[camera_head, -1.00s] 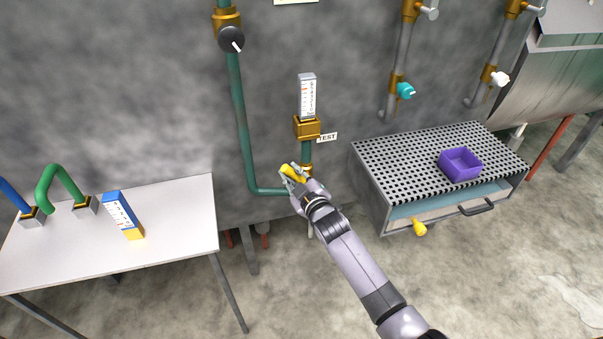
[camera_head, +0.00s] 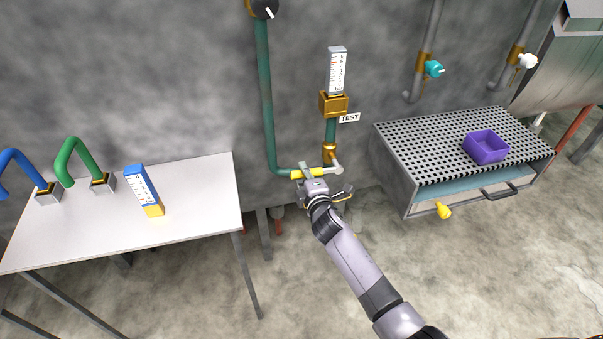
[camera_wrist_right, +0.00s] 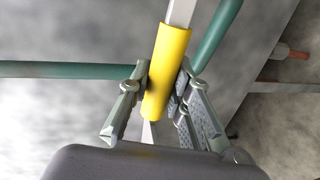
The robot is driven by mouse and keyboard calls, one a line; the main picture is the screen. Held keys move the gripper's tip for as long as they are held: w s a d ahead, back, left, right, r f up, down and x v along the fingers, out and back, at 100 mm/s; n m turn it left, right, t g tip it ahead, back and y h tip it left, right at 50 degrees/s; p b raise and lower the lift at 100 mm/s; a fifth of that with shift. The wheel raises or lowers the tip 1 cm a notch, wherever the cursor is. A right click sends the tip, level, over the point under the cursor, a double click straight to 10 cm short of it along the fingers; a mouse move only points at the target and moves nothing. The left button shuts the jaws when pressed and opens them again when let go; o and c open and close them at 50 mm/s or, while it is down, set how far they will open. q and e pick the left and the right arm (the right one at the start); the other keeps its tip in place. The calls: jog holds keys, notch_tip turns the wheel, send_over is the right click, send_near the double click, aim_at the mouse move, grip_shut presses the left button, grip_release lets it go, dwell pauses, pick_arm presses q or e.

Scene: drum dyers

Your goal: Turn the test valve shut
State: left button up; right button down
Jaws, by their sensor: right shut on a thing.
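The test valve is the brass body (camera_head: 329,152) on the green pipe below the TEST label (camera_head: 349,118). Its lever has a yellow sleeve (camera_head: 309,173) and now lies about level, pointing left from the valve across the pipe. My right gripper (camera_head: 307,176) is shut on the yellow sleeve. In the right wrist view the sleeve (camera_wrist_right: 167,72) sits between the two fingers (camera_wrist_right: 153,88), with the bare metal lever (camera_wrist_right: 181,12) beyond it. A gauge with a white scale (camera_head: 337,70) stands above the valve. My left gripper is not in view.
Open floor lies between.

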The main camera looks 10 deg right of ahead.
jog(key=shift+f+n, duration=0.3)
jog(key=shift+f, duration=0.15)
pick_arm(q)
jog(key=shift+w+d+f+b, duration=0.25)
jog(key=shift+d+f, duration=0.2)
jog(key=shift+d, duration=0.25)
pick_arm(e)
jog(key=shift+f, duration=0.1)
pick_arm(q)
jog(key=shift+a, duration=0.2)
pick_arm(e)
jog(key=c, duration=1.4)
grip_release()
jog(key=shift+c, duration=0.2)
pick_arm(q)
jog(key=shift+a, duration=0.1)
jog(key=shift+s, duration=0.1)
pick_arm(e)
jog(key=s+r, duration=0.2)
jog(key=s, duration=0.9)
jog(key=shift+s+d+r, duration=0.2)
jog(key=shift+s, duration=0.2)
